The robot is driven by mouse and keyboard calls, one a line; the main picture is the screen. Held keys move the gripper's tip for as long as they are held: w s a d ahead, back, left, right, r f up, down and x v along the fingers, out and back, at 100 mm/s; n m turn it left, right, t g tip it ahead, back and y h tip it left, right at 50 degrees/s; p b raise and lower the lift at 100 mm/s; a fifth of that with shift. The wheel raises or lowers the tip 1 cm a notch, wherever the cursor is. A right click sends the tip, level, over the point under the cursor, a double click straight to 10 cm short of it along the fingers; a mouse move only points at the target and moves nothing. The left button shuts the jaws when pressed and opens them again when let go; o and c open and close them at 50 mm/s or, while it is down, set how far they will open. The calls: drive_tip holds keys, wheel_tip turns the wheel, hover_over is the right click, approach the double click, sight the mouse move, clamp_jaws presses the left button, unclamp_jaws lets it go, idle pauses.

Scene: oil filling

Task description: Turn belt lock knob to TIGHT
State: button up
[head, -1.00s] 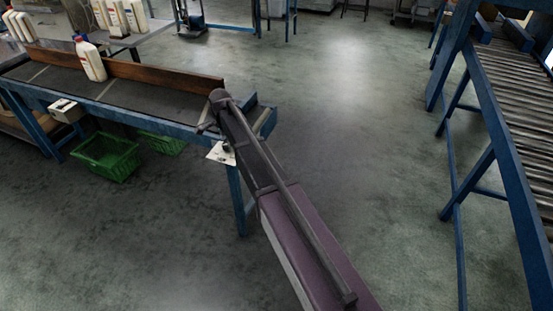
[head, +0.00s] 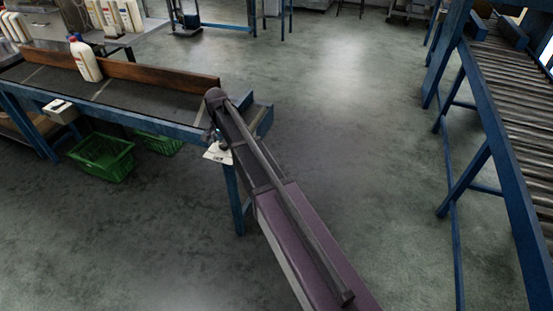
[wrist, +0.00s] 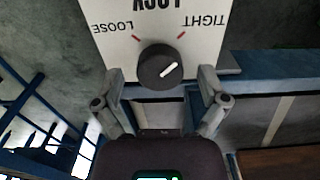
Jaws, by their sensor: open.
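The belt lock knob (wrist: 156,68) is round and black with a white pointer line. It sits on a white panel (wrist: 165,22), which appears upside down in the wrist view, with LOOSE on the left and TIGHT on the right, each by a red mark. The pointer line slants, its upper end leaning right, to the TIGHT side. My gripper (wrist: 160,80) is open, with one finger on either side of the knob; I see no clear contact. In the head view the panel (head: 218,155) hangs at the conveyor's near end and my arm hides the knob.
The conveyor (head: 120,96) has a blue frame and a brown side rail, with a white bottle (head: 86,62) standing on it. Green crates (head: 103,158) sit on the floor below. A roller conveyor (head: 510,100) stands at right. The floor between is clear.

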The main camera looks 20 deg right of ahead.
sight(224, 143)
drive_tip(key=n, duration=0.4)
drive_tip(key=shift+n, duration=0.3)
drive_tip(key=n, duration=0.4)
drive_tip(key=shift+r+n+p, duration=0.3)
drive_tip(key=shift+r+p, duration=0.1)
wheel_tip(224, 143, up, 13)
drive_tip(key=p, duration=1.3)
drive_tip(key=s+d+m, duration=0.1)
drive_tip(key=s+d, duration=0.5)
drive_tip(key=s, duration=0.7)
drive_tip(key=s+d+f+b, duration=0.1)
drive_tip(key=s+d, duration=0.6)
drive_tip(key=s, duration=0.5)
drive_tip(key=shift+s+f+m, duration=0.2)
drive_tip(key=shift+s+m, duration=0.2)
drive_tip(key=shift+s+d, duration=0.2)
drive_tip(key=shift+s, duration=0.45)
